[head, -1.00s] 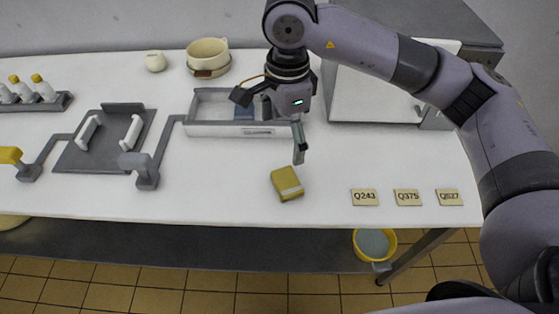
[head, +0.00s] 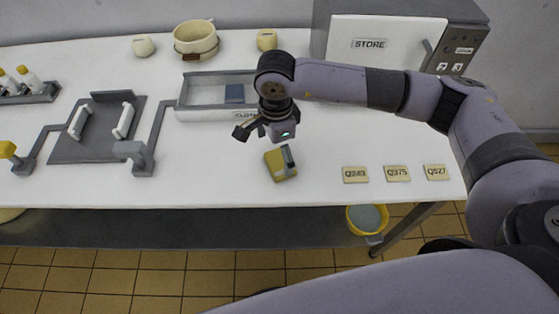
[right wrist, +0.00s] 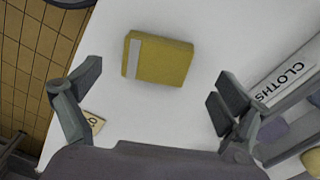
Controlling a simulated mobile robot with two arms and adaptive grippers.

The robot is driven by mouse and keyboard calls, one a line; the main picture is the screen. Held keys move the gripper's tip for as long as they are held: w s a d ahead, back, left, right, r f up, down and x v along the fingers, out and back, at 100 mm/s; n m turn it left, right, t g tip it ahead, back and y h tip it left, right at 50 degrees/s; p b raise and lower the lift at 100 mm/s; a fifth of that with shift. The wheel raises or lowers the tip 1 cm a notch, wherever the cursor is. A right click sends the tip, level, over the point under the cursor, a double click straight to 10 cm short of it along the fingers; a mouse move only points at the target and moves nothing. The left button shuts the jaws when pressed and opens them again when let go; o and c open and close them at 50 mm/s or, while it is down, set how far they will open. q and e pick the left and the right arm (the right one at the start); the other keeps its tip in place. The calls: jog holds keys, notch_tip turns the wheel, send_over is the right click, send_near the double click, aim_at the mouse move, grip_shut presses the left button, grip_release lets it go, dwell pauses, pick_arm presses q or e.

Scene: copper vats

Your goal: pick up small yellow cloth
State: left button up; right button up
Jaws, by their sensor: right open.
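The small yellow cloth (head: 281,165) is a folded yellow block with a pale stripe, lying on the white table near its front edge. In the right wrist view the cloth (right wrist: 158,59) lies ahead of the fingertips, in line with the space between them. My right gripper (head: 264,143) is just above and behind the cloth, and one finger overlaps the cloth in the head view. In the right wrist view the right gripper (right wrist: 148,108) is wide open and empty. My left gripper is not in view.
A grey tray labelled CLOTHS (head: 190,94) holds a blue cloth (head: 235,94) behind the gripper. Small tags (head: 397,173) lie to the right. A STORE box (head: 385,38) stands at the back right.

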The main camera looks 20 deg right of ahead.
aim_at(277, 162)
notch_tip(277, 162, down, 4)
jog(key=shift+s+r+p, duration=0.1)
jog(key=shift+p, duration=0.45)
jog(key=shift+f, duration=0.35)
jog(key=c, duration=1.3)
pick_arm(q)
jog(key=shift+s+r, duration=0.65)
pick_arm(e)
jog(key=shift+c, duration=0.2)
pick_arm(q)
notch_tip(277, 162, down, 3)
jog(key=b, duration=0.2)
jog(key=shift+b, duration=0.4)
pick_arm(e)
notch_tip(277, 162, up, 20)
